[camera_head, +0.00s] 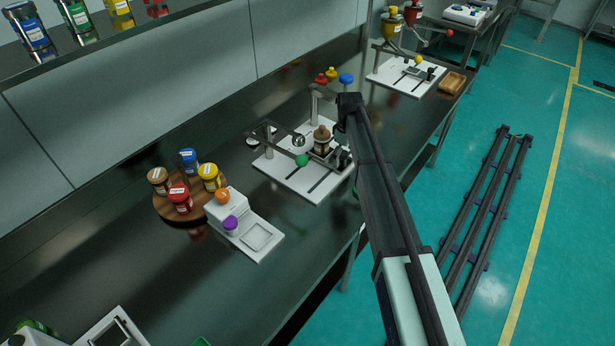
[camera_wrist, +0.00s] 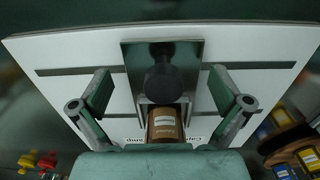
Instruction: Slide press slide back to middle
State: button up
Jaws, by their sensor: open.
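The press stands on a white base plate (camera_head: 288,185) in the head view; the plate also shows in the wrist view (camera_wrist: 60,100). Its lever ends in a green ball (camera_head: 302,160). The metal press slide (camera_wrist: 190,53) lies in the middle of the wrist view, between dark slots to left and right. A dark round part (camera_wrist: 163,82) covers much of it. A brown labelled container (camera_wrist: 165,124) sits at the slide's lower end. My gripper (camera_wrist: 160,92) is open, one finger on each side of the slide, with gaps between. The head view shows its fingers unclearly.
A white device (camera_head: 255,235) and a round wooden tray (camera_head: 165,209) with jars stand to the left on the dark bench. Another white-plated press station (camera_head: 395,78) and a small wooden tray (camera_head: 452,82) stand farther back. Red and yellow pieces lie behind the press.

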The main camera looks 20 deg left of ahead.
jog(key=shift+r+p, duration=2.15)
jog(key=shift+r, duration=2.4)
